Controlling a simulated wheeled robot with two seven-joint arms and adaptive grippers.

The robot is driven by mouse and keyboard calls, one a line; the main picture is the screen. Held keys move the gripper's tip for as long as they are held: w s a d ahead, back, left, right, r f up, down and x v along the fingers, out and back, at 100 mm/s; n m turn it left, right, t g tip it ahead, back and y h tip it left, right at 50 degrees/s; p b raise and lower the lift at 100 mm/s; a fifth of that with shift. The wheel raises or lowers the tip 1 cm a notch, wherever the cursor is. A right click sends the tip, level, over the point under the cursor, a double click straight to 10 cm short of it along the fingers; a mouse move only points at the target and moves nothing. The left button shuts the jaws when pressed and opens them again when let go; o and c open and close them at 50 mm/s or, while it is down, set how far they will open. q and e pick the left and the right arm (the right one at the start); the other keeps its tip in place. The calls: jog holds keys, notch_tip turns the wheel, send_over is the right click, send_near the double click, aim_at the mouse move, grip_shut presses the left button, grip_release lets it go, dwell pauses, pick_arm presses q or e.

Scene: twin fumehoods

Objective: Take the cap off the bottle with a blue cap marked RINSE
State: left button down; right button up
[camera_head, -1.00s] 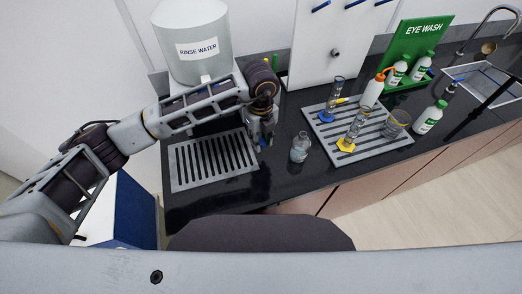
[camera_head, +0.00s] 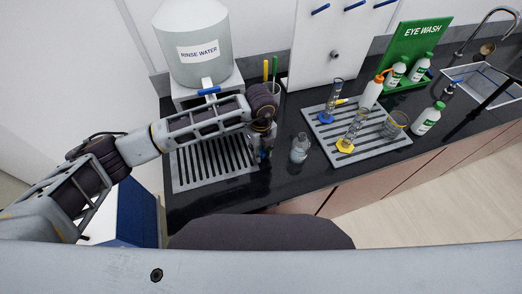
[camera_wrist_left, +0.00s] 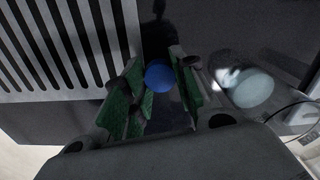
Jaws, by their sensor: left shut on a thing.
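My left gripper (camera_head: 263,155) is low over the black counter, at the right edge of the grey slotted drain tray. In the left wrist view its green-lined fingers are shut on a round blue cap (camera_wrist_left: 159,75). A small clear bottle (camera_head: 299,148) stands on the counter just right of the gripper, apart from it, with no blue cap on it. In the left wrist view the bottle (camera_wrist_left: 243,88) is to the right of the fingers. Any RINSE marking on the bottle or cap cannot be read. My right gripper is not in view.
The slotted tray (camera_head: 180,178) lies left of the gripper, below the RINSE WATER tank (camera_head: 195,65). Another slotted tray (camera_head: 374,150) at right holds cylinders, a beaker and an orange-topped bottle. The green EYE WASH stand (camera_head: 415,45) is behind. Counter in front of the clear bottle is free.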

aim_at(261, 152)
pick_arm(q)
jog(key=shift+f, duration=0.35)
jog(key=shift+s+f+b, duration=0.1)
jog(key=shift+f+b, duration=0.45)
jog(key=shift+f, duration=0.1)
jog(key=c, duration=1.4)
grip_release()
jog(key=shift+o, duration=1.3)
jog(key=shift+f, duration=0.15)
jog(key=shift+r, duration=0.2)
jog(key=shift+r+p, duration=0.6)
jog(key=shift+r, duration=0.25)
notch_tip(261, 152, up, 12)
jog(key=b, duration=0.2)
jog(key=shift+f, duration=0.25)
